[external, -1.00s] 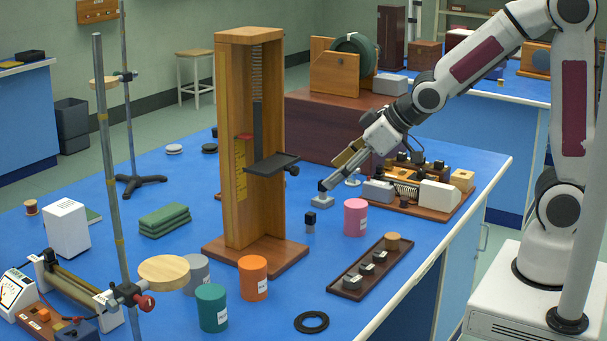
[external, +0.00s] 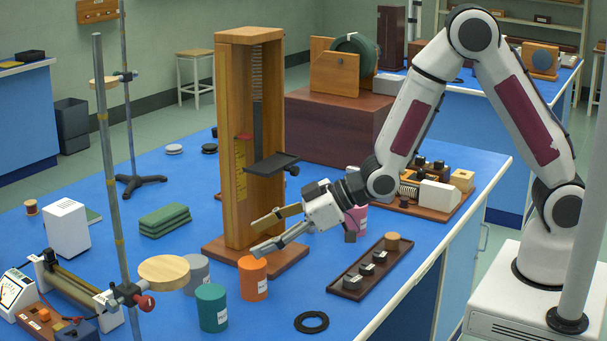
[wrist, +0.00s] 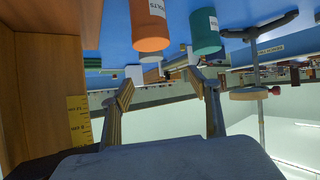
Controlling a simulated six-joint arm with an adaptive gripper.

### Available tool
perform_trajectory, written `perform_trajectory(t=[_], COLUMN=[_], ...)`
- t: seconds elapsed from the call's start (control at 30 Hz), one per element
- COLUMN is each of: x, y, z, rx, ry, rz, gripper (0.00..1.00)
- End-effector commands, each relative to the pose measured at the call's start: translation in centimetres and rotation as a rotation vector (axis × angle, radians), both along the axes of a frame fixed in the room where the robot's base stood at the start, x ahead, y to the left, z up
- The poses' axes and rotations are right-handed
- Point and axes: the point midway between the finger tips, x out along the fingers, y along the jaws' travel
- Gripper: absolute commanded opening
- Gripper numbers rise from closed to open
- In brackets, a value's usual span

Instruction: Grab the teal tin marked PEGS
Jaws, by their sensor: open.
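The teal tin (external: 212,307) stands upright on the blue bench near its front, with a white label too small to read in the external view. It also shows in the wrist view (wrist: 205,36), upside down, beyond the right finger. My gripper (external: 262,234) is open and empty, above and just behind the orange tin (external: 253,279), with the teal tin further forward and to the left. In the wrist view the two fingers (wrist: 160,90) are spread apart, and the orange tin (wrist: 150,25) shows beyond them, left of the teal one.
A grey tin (external: 195,274) stands behind the teal tin. A rod stand with a round wooden plate (external: 164,272) rises close to its left. The tall wooden frame (external: 236,150) stands beside my gripper. A black ring (external: 312,321) lies to the right on clear bench.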

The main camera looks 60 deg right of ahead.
Motion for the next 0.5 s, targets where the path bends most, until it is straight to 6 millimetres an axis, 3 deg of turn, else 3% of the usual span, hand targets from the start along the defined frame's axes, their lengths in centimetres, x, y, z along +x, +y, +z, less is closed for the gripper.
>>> perform_trajectory(t=[0.3,0.5], x=[-1.2,-2.2], y=[6.3,8.8], z=[-3.5,-4.7], rx=[0.11,0.166], ry=[-0.07,-0.105], rz=[0.101,0.142], gripper=[0.61,0.61])
